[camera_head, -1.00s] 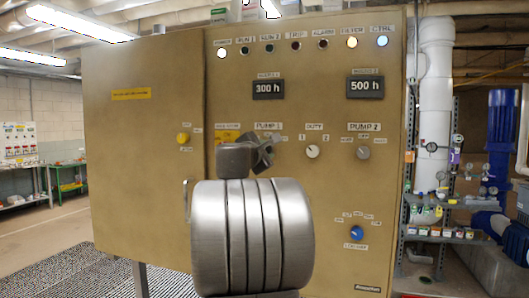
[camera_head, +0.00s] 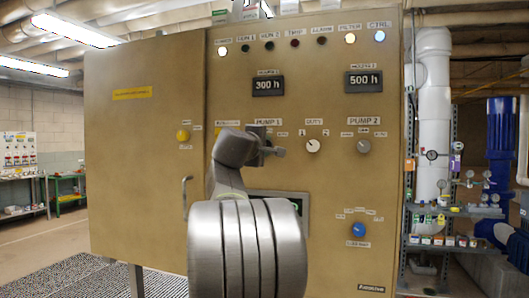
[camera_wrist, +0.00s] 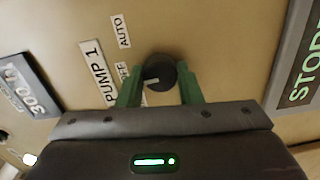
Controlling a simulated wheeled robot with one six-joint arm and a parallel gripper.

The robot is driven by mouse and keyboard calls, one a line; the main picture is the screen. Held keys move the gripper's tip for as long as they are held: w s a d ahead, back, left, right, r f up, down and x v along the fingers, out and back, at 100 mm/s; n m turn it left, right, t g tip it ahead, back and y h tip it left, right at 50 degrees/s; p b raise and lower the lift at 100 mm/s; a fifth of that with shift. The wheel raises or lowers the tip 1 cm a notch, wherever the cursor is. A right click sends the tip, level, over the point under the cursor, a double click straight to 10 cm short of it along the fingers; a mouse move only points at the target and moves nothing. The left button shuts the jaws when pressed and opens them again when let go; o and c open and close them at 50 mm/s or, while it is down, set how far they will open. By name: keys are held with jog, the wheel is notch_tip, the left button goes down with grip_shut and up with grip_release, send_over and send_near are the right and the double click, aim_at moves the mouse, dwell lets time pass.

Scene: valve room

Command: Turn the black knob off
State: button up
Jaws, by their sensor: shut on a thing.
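The black knob (camera_wrist: 159,72) sits on the tan panel beside the PUMP 1 label (camera_wrist: 97,72) in the wrist view. My gripper (camera_wrist: 160,84) has its two green fingers on either side of the knob and is shut on it. A short pale mark on the knob points left and slightly down in that view, roughly toward the partly covered OFF label (camera_wrist: 121,72). The AUTO label (camera_wrist: 122,31) lies above it. In the head view my gripper (camera_head: 270,150) is at the panel under PUMP 1, and my arm hides most of the knob.
To the right on the panel are the DUTY knob (camera_head: 312,146), the PUMP 2 knob (camera_head: 363,146) and a blue knob (camera_head: 358,230). A door handle (camera_head: 186,194) sticks out at left. A dark display (camera_wrist: 303,75) lies close to my gripper in the wrist view.

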jog(key=shift+f+m, duration=0.1)
jog(key=shift+m, duration=0.4)
jog(key=o, duration=1)
jog(key=b+v, duration=0.3)
jog(key=v, duration=1)
jog(key=shift+s+a, duration=0.1)
jog(key=shift+s, duration=0.3)
jog(key=shift+w, duration=0.1)
jog(key=p+x, duration=0.2)
jog(key=x, duration=1.1)
jog(key=shift+w+p, duration=0.35)
